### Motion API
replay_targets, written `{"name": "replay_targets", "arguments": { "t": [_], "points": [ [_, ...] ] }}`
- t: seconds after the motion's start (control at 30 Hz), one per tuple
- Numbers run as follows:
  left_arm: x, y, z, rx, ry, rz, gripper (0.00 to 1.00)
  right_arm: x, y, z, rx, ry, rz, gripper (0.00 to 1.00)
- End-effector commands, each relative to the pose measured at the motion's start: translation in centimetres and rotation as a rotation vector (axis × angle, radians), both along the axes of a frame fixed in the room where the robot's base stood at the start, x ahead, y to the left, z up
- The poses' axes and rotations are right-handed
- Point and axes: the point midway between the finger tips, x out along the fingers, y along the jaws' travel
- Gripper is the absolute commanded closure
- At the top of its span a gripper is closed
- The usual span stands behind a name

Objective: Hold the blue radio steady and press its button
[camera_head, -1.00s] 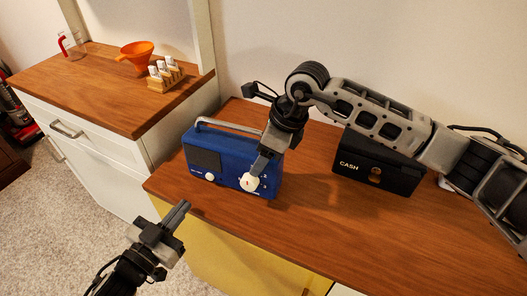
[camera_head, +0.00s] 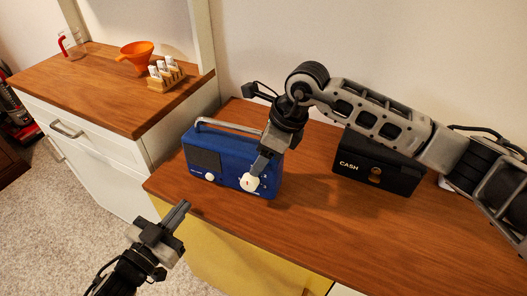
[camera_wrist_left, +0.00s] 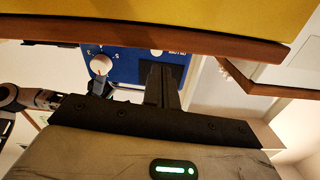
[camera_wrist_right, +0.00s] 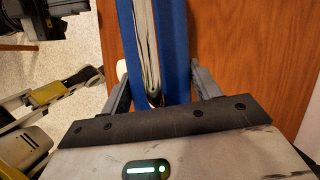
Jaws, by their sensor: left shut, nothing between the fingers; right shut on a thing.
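The blue radio (camera_head: 230,171) stands upright on the wooden counter with its handle (camera_head: 228,126) raised. Its front has a dark speaker grille, a small white round button (camera_head: 210,177) and a larger white dial (camera_head: 250,183). My right gripper (camera_head: 262,165) is shut on the radio's dial end; in the right wrist view its fingers (camera_wrist_right: 163,85) straddle the blue body. My left gripper (camera_head: 186,206) is shut and empty, in front of the radio and the counter's front edge, apart from both. In the left wrist view its fingers (camera_wrist_left: 163,85) show below the upside-down radio (camera_wrist_left: 130,66).
A black cash box (camera_head: 374,166) sits behind my right arm. A side cabinet on the left carries an orange funnel (camera_head: 136,54), a small rack (camera_head: 166,78) of white-topped jars and a red-handled jug (camera_head: 73,46). The counter's front right is clear.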

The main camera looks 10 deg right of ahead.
Motion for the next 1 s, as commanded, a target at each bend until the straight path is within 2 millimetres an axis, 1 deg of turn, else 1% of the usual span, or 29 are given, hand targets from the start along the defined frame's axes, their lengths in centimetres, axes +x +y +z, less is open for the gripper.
{"name": "replay_targets", "arguments": {
  "t": [0.03, 0.7, 0.77, 0.87, 1.0],
  "points": [
    [0.0, 0.0, 0.0, 0.0, 0.0, 0.0, 1.0, -0.2, 0.1, -0.2, 0.001, 0.008, 0.004, 0.79],
    [0.1, 0.0, 0.1, 0.002, -0.001, 0.002, 1.0, -0.3, 0.2, -0.2, 0.001, 0.008, 0.004, 0.79],
    [0.4, 0.0, 0.3, 0.014, -0.001, 0.009, 1.0, -0.3, 0.2, -0.2, 0.0, 0.009, 0.004, 0.79],
    [1.5, 0.1, 1.2, 0.055, 0.001, 0.036, 1.0, -0.3, 0.2, -0.2, 0.001, 0.01, 0.005, 0.79],
    [3.3, 0.1, 2.8, 0.189, 0.038, 0.078, 1.0, -0.3, 0.2, -0.3, 0.001, 0.01, 0.005, 0.79]
  ]
}}
